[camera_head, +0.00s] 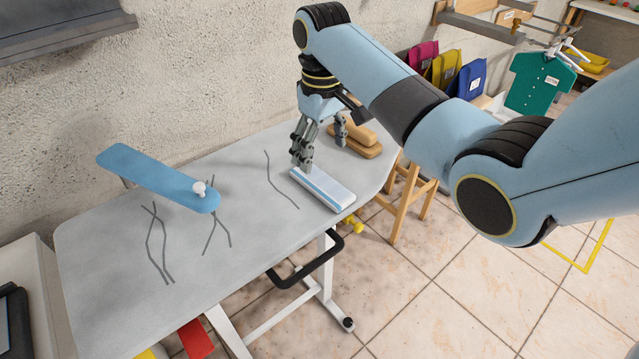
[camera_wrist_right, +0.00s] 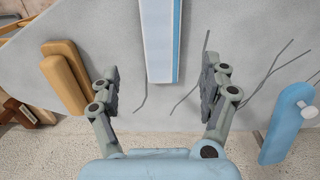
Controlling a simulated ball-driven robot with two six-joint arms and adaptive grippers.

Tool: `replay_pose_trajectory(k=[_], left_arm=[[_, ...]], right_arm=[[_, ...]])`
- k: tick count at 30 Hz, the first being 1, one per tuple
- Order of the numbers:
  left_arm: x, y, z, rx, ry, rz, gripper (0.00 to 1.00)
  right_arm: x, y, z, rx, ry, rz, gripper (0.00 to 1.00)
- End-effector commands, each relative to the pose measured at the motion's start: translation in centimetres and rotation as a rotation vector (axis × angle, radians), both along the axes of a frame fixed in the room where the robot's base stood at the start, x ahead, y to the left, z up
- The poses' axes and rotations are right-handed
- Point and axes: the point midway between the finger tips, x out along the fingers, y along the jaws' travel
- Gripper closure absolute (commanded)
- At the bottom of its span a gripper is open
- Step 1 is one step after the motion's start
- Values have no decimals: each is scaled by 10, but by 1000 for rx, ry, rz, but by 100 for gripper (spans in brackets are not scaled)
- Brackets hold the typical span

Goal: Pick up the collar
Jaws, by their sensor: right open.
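A long flat block-like piece, white and light blue with a blue stripe, lies on the grey table; I take it to be the collar (camera_head: 322,188). In the right wrist view the collar (camera_wrist_right: 159,40) reaches in from the top edge, and its near end lies between the two fingers in the picture. My right gripper (camera_head: 322,150) is open above the far end of the collar. Its fingers (camera_wrist_right: 160,85) are spread wide with nothing between them; I cannot tell the exact height gap. My left gripper is in neither view.
A wooden block piece (camera_head: 355,142) lies just behind the right gripper. A raised blue board (camera_head: 160,180) with a white knob stands at the left of the grey table (camera_head: 110,255). Dark crooked lines mark the tabletop. The middle is clear.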

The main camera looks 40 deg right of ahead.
Motion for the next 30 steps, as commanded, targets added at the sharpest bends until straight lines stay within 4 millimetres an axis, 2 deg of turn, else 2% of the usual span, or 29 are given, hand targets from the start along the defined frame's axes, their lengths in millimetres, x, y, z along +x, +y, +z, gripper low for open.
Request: replay_pose_trajectory(k=[3,8,16,19,25,26,30], left_arm=[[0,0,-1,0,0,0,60],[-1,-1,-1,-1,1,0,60],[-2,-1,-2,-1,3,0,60],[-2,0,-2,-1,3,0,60],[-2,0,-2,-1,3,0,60],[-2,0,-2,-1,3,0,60],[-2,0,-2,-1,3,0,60]], right_arm=[[0,0,-18,0,0,0,20],[2,1,-30,0,0,0,20],[9,4,-69,0,0,-1,20],[8,4,-76,-1,-2,-1,20],[9,4,-77,-1,-3,0,20],[9,4,-77,-1,-3,0,21],[9,4,-77,-1,-3,0,40]])
